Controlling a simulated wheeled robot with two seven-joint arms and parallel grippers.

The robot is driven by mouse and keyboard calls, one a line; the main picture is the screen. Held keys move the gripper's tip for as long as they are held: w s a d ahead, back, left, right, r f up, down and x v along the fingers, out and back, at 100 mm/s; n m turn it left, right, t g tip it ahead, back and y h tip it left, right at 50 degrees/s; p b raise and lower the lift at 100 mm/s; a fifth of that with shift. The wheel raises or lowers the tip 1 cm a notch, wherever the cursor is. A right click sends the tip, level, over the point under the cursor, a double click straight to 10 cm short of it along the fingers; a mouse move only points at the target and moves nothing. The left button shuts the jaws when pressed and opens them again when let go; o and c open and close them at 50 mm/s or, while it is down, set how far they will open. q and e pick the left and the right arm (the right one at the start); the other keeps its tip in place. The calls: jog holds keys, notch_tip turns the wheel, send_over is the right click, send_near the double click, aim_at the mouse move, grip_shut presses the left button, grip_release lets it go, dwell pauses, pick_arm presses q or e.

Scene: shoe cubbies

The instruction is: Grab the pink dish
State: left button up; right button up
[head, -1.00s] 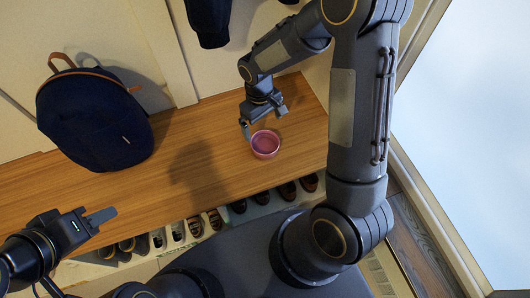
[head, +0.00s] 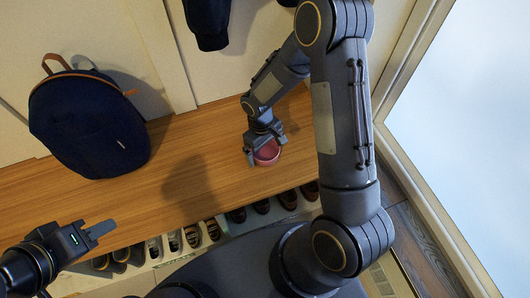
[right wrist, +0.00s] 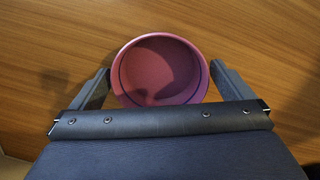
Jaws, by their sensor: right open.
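The pink dish (head: 266,152) is a small round bowl on the wooden bench top. In the right wrist view the dish (right wrist: 160,70) sits upright and looks empty, with its near edge partly hidden by my gripper body. My right gripper (head: 265,151) is open, with one finger on either side of the dish. In the right wrist view the right gripper's fingers (right wrist: 159,80) flank the dish, close to its sides; I cannot tell whether they touch it. My left gripper (head: 106,229) is off to the left, near the bench's front edge, away from the dish; its fingers look close together.
A dark blue backpack (head: 90,122) stands on the bench at the left against the wall. Dark clothing (head: 207,22) hangs above. Several pairs of shoes (head: 192,236) sit in cubbies under the bench (head: 150,205). The middle of the bench top is clear.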

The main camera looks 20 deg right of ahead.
jog(key=c, duration=1)
jog(key=shift+o, duration=0.2)
